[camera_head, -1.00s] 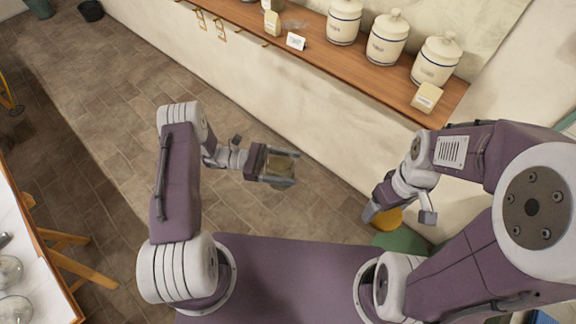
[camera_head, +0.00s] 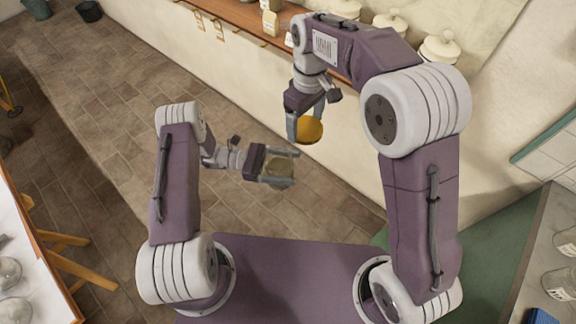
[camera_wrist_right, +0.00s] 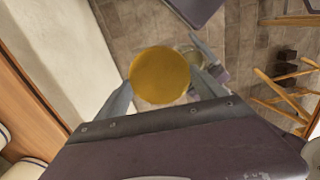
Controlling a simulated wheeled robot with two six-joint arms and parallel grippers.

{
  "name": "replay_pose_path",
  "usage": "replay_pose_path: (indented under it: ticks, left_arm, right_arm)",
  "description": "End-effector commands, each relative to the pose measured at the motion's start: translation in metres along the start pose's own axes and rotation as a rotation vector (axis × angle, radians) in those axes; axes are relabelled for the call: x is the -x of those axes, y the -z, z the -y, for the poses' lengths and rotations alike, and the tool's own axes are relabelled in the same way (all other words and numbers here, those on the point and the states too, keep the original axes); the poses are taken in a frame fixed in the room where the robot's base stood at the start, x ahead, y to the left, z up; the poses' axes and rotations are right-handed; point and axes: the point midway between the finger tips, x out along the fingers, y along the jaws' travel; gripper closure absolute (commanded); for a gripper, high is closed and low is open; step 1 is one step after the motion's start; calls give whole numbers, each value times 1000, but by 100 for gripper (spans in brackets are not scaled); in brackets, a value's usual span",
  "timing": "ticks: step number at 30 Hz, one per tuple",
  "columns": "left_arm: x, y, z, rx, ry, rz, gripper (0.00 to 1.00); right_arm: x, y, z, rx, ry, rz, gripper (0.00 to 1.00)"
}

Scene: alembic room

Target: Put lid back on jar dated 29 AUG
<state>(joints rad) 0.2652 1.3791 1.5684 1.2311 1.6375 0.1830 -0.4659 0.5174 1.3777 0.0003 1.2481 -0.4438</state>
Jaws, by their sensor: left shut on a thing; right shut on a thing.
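My left gripper (camera_head: 279,167) is shut on a glass jar (camera_head: 278,168), seen from above and held over the floor in front of my base. Any date on the jar cannot be read. My right gripper (camera_head: 306,126) is shut on a round yellow-orange lid (camera_head: 309,131). It holds the lid above and a little right of the jar in the head view, apart from it. In the right wrist view the lid (camera_wrist_right: 160,75) sits between the two fingers, and part of the jar (camera_wrist_right: 187,53) shows behind it.
A wooden shelf (camera_head: 238,14) along the wall carries white lidded canisters (camera_head: 440,46) and a small cream box (camera_head: 271,23). A white-topped table (camera_head: 35,270) with glassware stands at left. A counter (camera_head: 545,265) with jars is at right. The tiled floor between is clear.

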Motion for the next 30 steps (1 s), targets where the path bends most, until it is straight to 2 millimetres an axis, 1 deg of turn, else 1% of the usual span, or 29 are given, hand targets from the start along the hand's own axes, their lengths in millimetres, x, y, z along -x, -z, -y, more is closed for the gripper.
replay_pose_path:
  ticks: [1,3,6,10,13,23,30]
  left_arm:
    - [0,0,0,0,0,1,96]
    - [0,0,0,0,0,1,96]
    - [0,0,0,0,0,1,96]
    - [0,-1,0,-1,0,1,96]
    - [0,0,0,0,0,1,96]
    - [0,0,0,0,0,1,96]
    - [0,0,0,0,0,1,96]
  right_arm:
    - [-6,13,14,42,1,2,58]
    - [-13,24,31,89,1,4,58]
    - [-24,29,51,138,1,2,58]
    - [-30,32,67,175,-1,0,58]
    - [-30,34,70,185,-1,-1,58]
    - [-32,33,70,184,-1,-1,58]
    - [-56,33,70,184,0,2,58]
